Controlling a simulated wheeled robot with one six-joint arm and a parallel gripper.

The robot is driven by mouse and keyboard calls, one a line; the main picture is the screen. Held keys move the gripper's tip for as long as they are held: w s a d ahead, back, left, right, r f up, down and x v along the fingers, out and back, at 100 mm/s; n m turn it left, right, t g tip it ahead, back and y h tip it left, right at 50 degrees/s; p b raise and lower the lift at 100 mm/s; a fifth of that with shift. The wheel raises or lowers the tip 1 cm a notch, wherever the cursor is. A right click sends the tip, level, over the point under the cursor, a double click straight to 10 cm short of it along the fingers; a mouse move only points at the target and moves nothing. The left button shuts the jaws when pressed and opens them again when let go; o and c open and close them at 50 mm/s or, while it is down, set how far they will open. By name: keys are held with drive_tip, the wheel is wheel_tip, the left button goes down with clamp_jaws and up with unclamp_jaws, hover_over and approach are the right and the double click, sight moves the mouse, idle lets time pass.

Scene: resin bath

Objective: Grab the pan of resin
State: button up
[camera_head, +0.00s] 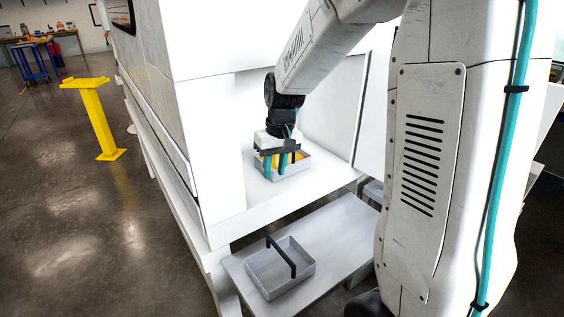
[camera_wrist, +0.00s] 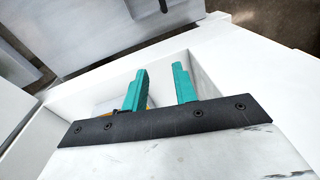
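A light grey pan (camera_head: 302,167) with orange-yellow resin (camera_head: 299,156) in it stands on the white floor of the cabinet. My gripper (camera_head: 275,172) points down into the pan, its teal fingers in front of the resin. In the wrist view, the two fingers (camera_wrist: 160,72) are apart, and I see nothing held between them. A bit of yellow shows beside the left finger. A dark upright piece shows by the fingers in the head view; I cannot tell if it is the pan's handle. My gripper's body hides much of the pan.
A second grey pan (camera_head: 262,273) with a black handle (camera_head: 281,257) sits on a lower grey table (camera_head: 340,230) in front. White cabinet walls (camera_head: 212,140) stand close on both sides of my arm. A yellow stand (camera_head: 100,120) is on the floor at left.

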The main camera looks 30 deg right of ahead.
drive_tip(key=w+d+f+t, duration=0.1)
drive_tip(key=w+d+f, duration=0.1)
drive_tip(key=w, duration=0.4)
drive_tip(key=w+d+f+n+t, duration=0.1)
drive_tip(key=w+d+f, duration=0.1)
drive_tip(key=w+f, duration=0.2)
drive_tip(key=w+d+f+t, duration=0.1)
drive_tip(key=w+d+f, duration=0.1)
drive_tip(key=w+f, duration=0.2)
drive_tip(key=shift+w+d+t+h, duration=0.1)
drive_tip(key=shift+w+t+h, duration=0.1)
drive_tip(key=shift+w, duration=0.75)
drive_tip(key=shift+w+d+t+h, duration=0.1)
drive_tip(key=shift+w+h, duration=0.1)
drive_tip(key=shift+w, duration=0.7)
drive_tip(key=shift+w+f, duration=0.2)
drive_tip(key=shift+f, duration=0.35)
clamp_jaws()
